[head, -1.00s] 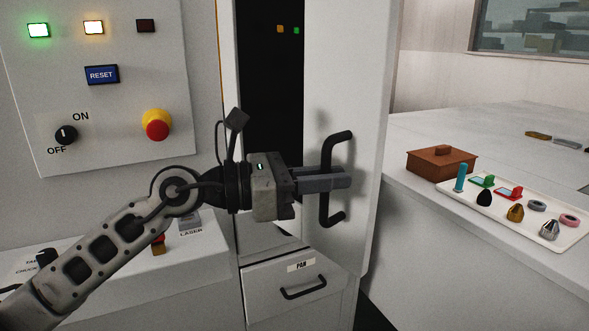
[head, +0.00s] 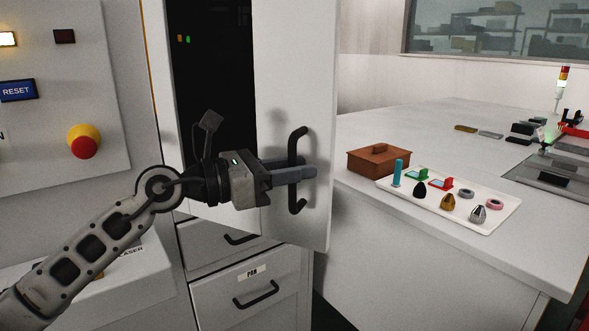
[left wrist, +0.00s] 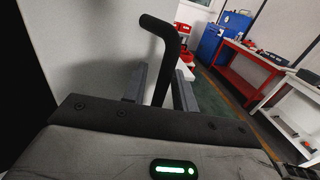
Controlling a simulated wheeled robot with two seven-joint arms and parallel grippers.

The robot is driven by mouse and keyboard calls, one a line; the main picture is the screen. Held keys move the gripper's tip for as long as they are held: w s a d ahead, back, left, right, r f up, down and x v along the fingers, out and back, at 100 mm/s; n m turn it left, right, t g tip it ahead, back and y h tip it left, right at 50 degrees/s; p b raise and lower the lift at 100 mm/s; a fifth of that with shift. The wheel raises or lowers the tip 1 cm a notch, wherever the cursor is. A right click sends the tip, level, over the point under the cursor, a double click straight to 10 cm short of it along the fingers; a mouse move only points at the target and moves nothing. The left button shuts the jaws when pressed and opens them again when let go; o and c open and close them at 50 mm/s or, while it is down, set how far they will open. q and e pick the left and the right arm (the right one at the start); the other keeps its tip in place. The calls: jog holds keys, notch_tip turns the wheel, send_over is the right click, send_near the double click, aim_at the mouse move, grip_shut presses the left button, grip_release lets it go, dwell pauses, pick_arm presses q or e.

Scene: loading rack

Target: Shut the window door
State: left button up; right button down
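The window door is a white panel (head: 275,60), standing open beside a dark opening (head: 213,80) in the machine. Its black handle (head: 300,146) is upright. My left gripper (head: 298,173) is at the handle's middle, its two grey fingers on either side of the bar and reaching a little past it. In the left wrist view the handle (left wrist: 167,60) runs down between the fingers, with narrow gaps seeming to show beside it, so the gripper looks open around it. The handle's lower part is hidden there. My right gripper is not in view.
A control panel (head: 50,130) with a red stop button is at the left. Below are drawers, one labelled PAN (head: 240,300). At the right, a white counter (head: 390,130) holds a brown box (head: 379,165) and a tray (head: 485,227) of small parts.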

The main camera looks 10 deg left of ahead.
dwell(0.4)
